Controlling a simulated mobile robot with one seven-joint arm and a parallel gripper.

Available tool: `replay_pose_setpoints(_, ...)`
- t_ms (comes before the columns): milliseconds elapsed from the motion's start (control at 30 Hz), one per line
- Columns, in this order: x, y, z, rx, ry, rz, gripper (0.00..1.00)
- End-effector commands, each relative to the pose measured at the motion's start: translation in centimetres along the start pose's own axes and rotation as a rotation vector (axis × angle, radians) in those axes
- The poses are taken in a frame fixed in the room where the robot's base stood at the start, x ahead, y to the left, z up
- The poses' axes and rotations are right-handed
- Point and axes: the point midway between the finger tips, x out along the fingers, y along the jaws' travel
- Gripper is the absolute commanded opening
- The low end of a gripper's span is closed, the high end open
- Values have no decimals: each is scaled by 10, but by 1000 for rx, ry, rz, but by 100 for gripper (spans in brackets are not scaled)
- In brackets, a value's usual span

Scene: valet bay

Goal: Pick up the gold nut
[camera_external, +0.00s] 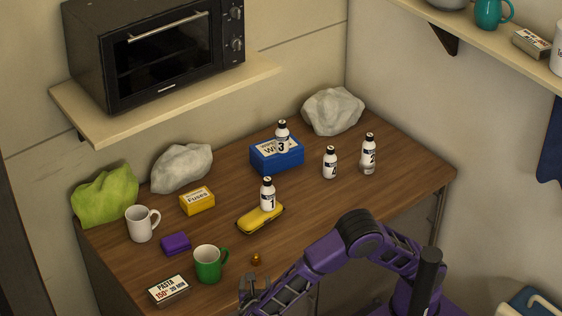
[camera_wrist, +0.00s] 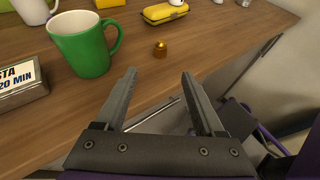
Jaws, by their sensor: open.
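The gold nut (camera_external: 256,259) is a small gold piece lying on the wooden counter, just right of the green mug (camera_external: 208,263). In the wrist view the nut (camera_wrist: 160,49) stands on bare wood, ahead of the gap between my fingers and right of the green mug (camera_wrist: 84,43). My gripper (camera_wrist: 158,75) is open and empty, short of the nut and not touching it. In the external view my gripper (camera_external: 250,285) is at the counter's front edge, just in front of the nut. Nothing hides the nut in either view.
A pasta box (camera_external: 169,289) lies left of the gripper. A purple block (camera_external: 176,243), white mug (camera_external: 142,223) and yellow fuses box (camera_external: 197,200) stand further back. The counter's right front is clear.

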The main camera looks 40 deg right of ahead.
Motion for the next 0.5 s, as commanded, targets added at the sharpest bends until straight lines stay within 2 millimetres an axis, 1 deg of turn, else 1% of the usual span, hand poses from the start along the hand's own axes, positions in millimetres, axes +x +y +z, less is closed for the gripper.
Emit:
replay_pose_setpoints(33, 12, -1, 0, 0, 0, -5, 71)
replay_pose_setpoints(100, 28, -1, -1, 1, 0, -6, 71)
replay_pose_setpoints(300, 72, -2, -1, 2, 0, -6, 71)
replay_pose_setpoints(400, 90, -2, 0, 3, 1, -7, 71)
replay_pose_setpoints(500, 101, -1, 0, 2, 2, -4, 71)
